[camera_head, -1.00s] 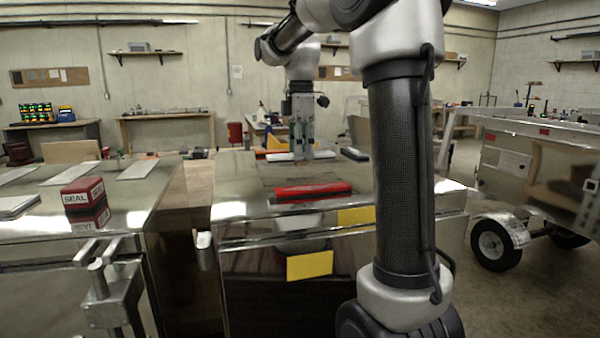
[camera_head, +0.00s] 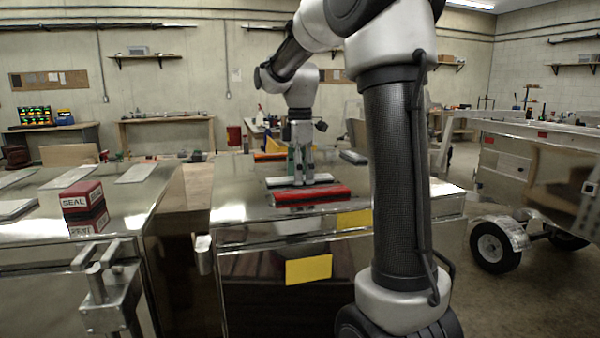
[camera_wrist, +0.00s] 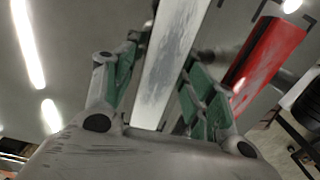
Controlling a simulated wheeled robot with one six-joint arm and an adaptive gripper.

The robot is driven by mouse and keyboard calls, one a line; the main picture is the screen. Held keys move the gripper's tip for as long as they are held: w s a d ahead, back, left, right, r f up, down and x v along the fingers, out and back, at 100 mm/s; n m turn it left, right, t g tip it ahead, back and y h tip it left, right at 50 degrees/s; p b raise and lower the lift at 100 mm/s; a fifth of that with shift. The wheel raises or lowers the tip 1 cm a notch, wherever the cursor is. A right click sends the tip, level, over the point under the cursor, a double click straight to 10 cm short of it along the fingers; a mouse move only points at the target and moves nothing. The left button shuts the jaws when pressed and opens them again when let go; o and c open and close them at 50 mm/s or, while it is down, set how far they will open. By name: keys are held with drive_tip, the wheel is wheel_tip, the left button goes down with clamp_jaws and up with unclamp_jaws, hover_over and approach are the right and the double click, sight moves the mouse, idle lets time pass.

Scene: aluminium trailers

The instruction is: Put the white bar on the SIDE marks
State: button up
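The white bar (camera_head: 278,181) is low over the metal bench top (camera_head: 235,205), just behind the red bar (camera_head: 312,195) and roughly parallel to it. My gripper (camera_head: 301,180) points down and is shut on the white bar near its middle. In the wrist view the white bar (camera_wrist: 166,62) runs between the green finger pads, and the red bar (camera_wrist: 268,55) lies to its right, apart from it. Dark corner lines show near the red bar's ends. I cannot read a SIDE label, nor tell whether the white bar touches the bench.
A yellow label (camera_head: 309,268) is on the bench front. A red SEAL box (camera_head: 82,196) and pale plates (camera_head: 137,173) lie on the left bench, across a gap. An orange-yellow item (camera_head: 270,156) lies behind my gripper. A trailer (camera_head: 535,165) stands at right.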

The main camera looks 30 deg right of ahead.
wheel_tip(320, 180, up, 12)
drive_tip(key=shift+r, duration=0.15)
idle(0.5)
idle(0.4)
